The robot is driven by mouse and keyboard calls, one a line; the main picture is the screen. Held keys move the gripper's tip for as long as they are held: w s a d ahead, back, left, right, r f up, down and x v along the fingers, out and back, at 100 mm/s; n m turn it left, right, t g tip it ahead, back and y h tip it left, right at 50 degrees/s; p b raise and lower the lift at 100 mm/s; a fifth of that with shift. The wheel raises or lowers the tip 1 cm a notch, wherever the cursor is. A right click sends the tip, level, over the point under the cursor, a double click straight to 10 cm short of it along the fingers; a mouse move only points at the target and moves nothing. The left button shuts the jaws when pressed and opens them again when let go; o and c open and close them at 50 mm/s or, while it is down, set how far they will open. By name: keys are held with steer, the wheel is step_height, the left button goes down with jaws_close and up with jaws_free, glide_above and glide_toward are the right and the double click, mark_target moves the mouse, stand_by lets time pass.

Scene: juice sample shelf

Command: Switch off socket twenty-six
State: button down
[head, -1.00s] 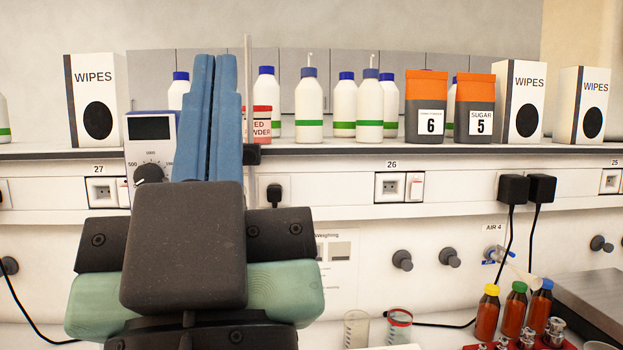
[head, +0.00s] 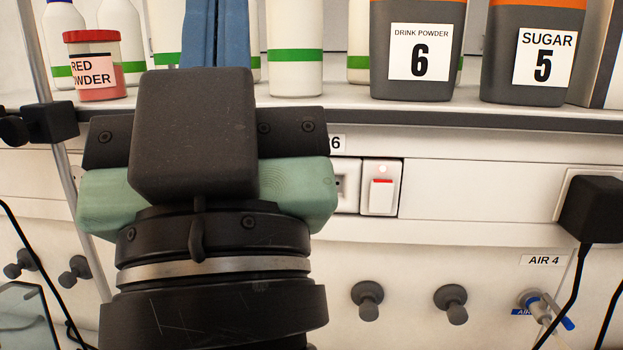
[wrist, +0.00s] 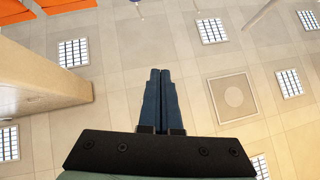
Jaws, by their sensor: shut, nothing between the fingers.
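Socket twenty-six (head: 345,186) is on the white wall trunking in the head view, right of my gripper. My gripper hides its left part and most of its number label, of which only a "6" shows. Its switch (head: 381,188) is a white rocker with a red strip along its top edge, fully in sight. My gripper (head: 199,35) points upward in front of the shelf, left of the socket and apart from the switch. In the wrist view its blue fingers (wrist: 160,95) are together with nothing between them, against the ceiling.
Above the trunking, the shelf (head: 400,113) holds a drink powder tub (head: 418,50), a sugar tub (head: 535,50), white bottles and a red-lidded jar (head: 96,65). A black plug (head: 592,210) sticks out at right. Dark knobs (head: 367,300) protrude below.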

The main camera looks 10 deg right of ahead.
steer(key=w+d+f+n+g+h+p, duration=0.35)
steer(key=d+f+n+p, duration=0.3)
steer(key=f, duration=0.35)
steer(key=s+d+f+n+g+h+p, duration=0.1)
steer(key=s+d+f+n+g+p, duration=0.1)
steer(key=f+n, duration=0.2)
steer(key=s+d+f+n+g+h+p, duration=0.1)
steer(key=s+d+f+n+g+p, duration=0.1)
steer(key=f, duration=0.5)
steer(key=shift+s+d+f+n+g+p, duration=0.15)
steer(key=shift+s+d+n+g+p, duration=0.25)
steer(key=shift+d+n+p, duration=0.6)
steer(key=shift+w+a+b, duration=0.15)
steer(key=shift+w+b, duration=0.1)
steer(key=shift+b, duration=0.05)
steer(key=p, duration=0.4)
glide_toward(384, 190)
steer(key=x, duration=0.6)
steer(key=shift+w, duration=0.45)
